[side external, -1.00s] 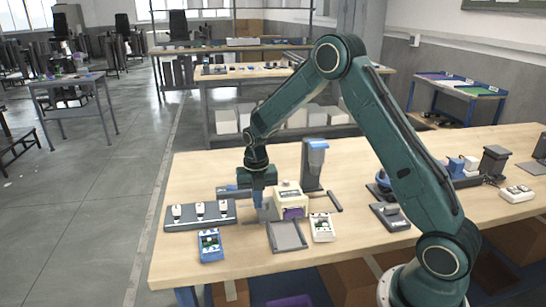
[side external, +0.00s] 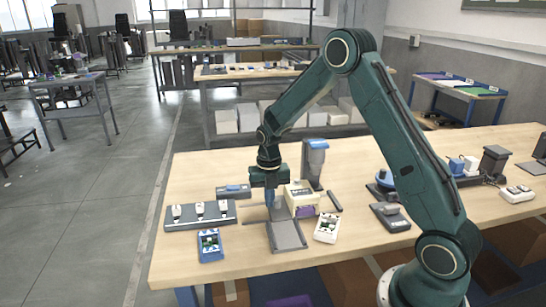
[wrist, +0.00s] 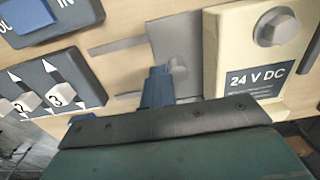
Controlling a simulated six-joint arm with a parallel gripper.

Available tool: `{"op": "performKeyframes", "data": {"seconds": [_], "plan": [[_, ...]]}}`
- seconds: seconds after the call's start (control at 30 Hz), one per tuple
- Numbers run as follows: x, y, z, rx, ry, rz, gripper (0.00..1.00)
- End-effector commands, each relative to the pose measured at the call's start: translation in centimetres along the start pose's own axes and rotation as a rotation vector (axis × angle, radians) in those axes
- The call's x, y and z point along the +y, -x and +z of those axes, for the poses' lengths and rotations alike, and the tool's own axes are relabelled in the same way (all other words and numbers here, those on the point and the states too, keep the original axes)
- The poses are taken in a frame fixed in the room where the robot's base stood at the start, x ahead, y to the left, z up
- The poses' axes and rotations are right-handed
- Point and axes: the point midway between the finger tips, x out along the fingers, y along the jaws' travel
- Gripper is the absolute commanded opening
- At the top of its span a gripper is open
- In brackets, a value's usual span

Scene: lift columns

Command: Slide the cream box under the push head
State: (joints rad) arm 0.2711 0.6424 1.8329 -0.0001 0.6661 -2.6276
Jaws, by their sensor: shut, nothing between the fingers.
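The cream box (side external: 303,199) stands upright on the table, with a purple patch low on its front. In the wrist view the cream box (wrist: 222,60) shows a "24 V DC" label and a grey knob. My gripper (side external: 270,204) is low at the box's left side, its blue fingers together and empty. In the wrist view the gripper (wrist: 158,75) sits left of the box over a grey plate; I cannot tell whether it touches the box. A grey column with a blue head (side external: 315,150), probably the push head, stands behind the box.
A grey tray (side external: 286,236) lies in front of the box, with a white device (side external: 326,228) to its right and a blue device (side external: 210,245) to its left. A switch panel (side external: 200,213) lies at left. A dark bar (side external: 335,201) lies right of the box.

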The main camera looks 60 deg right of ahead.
Motion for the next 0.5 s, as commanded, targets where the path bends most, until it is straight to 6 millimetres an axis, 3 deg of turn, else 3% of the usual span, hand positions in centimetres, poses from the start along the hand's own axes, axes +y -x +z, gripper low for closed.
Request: {"op": "performKeyframes", "data": {"seconds": [0.5], "plan": [[-1.9, 0.0, 0.0, 0.001, -0.002, -0.001, 0.00]]}}
